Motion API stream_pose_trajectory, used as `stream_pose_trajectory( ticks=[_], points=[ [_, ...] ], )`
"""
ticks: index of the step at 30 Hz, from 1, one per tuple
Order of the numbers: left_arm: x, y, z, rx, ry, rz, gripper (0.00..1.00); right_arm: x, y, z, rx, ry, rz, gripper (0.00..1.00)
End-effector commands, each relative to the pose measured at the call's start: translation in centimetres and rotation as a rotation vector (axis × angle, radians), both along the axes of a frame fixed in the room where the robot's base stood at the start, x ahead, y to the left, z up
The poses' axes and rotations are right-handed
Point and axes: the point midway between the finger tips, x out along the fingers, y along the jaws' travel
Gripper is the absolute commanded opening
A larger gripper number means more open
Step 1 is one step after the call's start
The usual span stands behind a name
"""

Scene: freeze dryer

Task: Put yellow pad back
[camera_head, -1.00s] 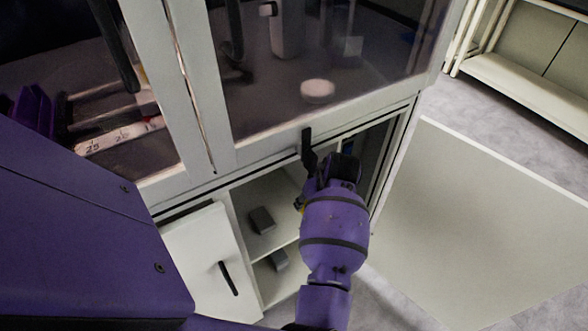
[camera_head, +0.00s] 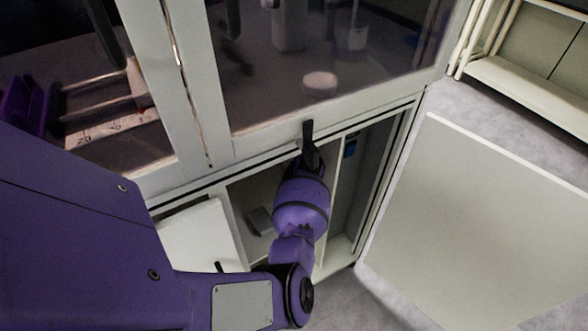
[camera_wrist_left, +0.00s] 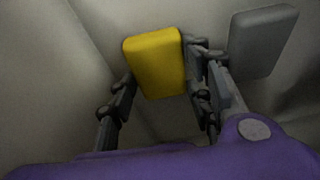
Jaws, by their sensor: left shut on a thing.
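The yellow pad (camera_wrist_left: 155,62) is a small flat block with rounded corners. It is in the middle of the left wrist view, between the two fingers of my left gripper (camera_wrist_left: 160,85), which is shut on it. In the head view my left forearm reaches into the open lower cabinet (camera_head: 238,210). A grey pad (camera_wrist_left: 262,42) shows close to the right of the yellow pad in the left wrist view. My right gripper is not in view.
A grey block (camera_head: 259,221) lies on a shelf inside the cabinet. The cabinet's left door (camera_head: 198,238) and right door (camera_head: 475,220) stand open. A white round dish (camera_head: 320,83) is behind the glass.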

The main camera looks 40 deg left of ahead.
Motion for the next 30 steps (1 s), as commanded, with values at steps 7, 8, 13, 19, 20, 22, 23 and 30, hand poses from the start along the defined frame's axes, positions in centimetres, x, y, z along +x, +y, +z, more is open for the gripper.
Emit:
stream_pose_trajectory(
  ticks=[7,8,13,19,20,22,23,30],
  points=[
    [0.1,0.0,-0.2,0.001,-0.003,0.000,0.25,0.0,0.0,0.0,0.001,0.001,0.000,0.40],
    [0.1,0.0,-0.2,0.001,-0.003,0.000,0.25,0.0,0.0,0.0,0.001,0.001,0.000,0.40],
    [0.1,0.0,-0.3,0.001,-0.002,0.001,0.58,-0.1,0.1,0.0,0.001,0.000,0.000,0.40],
    [0.1,0.0,-0.3,0.001,-0.002,0.001,0.65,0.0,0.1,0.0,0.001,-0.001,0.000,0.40],
    [0.1,0.0,-0.3,0.001,-0.002,0.001,0.65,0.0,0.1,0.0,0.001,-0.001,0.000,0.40],
    [0.1,0.0,-0.3,0.001,-0.002,0.001,0.65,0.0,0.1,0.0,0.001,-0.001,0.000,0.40],
    [0.1,0.0,-0.3,0.001,-0.002,0.001,0.65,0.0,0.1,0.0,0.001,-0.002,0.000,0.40],
    [-0.1,-0.7,2.2,0.002,-0.005,0.000,0.65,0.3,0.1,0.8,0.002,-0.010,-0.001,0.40]
  ],
)
